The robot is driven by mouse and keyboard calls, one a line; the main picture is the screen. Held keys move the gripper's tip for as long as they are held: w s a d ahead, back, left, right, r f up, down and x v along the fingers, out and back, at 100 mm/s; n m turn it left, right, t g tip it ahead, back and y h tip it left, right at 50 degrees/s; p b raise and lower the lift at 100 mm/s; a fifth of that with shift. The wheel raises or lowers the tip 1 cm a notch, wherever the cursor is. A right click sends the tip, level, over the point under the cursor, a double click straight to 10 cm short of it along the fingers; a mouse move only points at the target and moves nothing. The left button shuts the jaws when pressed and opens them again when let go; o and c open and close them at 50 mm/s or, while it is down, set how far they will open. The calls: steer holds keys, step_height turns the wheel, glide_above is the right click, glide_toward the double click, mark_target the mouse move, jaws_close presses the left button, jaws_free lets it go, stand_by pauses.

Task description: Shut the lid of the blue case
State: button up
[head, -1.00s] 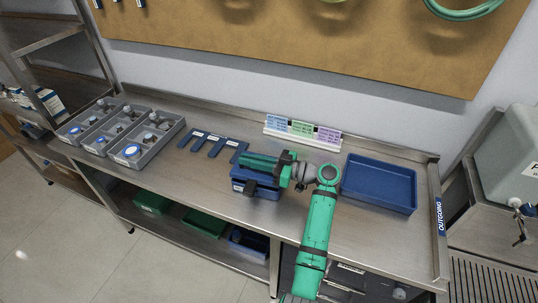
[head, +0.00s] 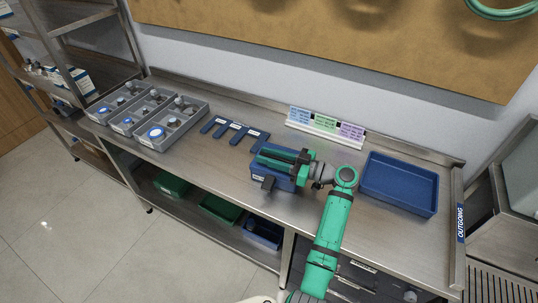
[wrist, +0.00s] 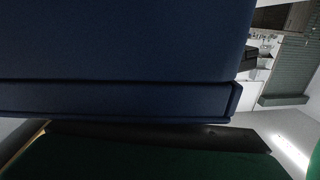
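The blue case (head: 285,182) sits on the steel bench, left of the blue tray. My green and dark gripper (head: 278,160) lies across the top of the case and hides much of it. In the wrist view the case (wrist: 120,45) fills the upper left as a dark blue panel with a narrow strip along its lower edge. A dark green part of my gripper shows along the bottom, close below that strip. The lid's angle is hidden in the head view. I cannot tell whether the fingers are open or shut, or whether they touch the case.
A blue tray (head: 400,198) stands at the right end of the bench. Grey divided bins (head: 168,142) with parts stand at the left, beside flat blue pieces (head: 236,133). A card holder (head: 325,131) stands at the back. The front bench strip left of the case is clear.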

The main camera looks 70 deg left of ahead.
steer(key=shift+w+r, duration=0.1)
steer(key=shift+r, duration=0.05)
steer(key=shift+w+d, duration=0.3)
steer(key=shift+w, duration=0.1)
steer(key=v, duration=0.9)
steer(key=shift+w+d, duration=0.25)
steer(key=shift+d, duration=0.05)
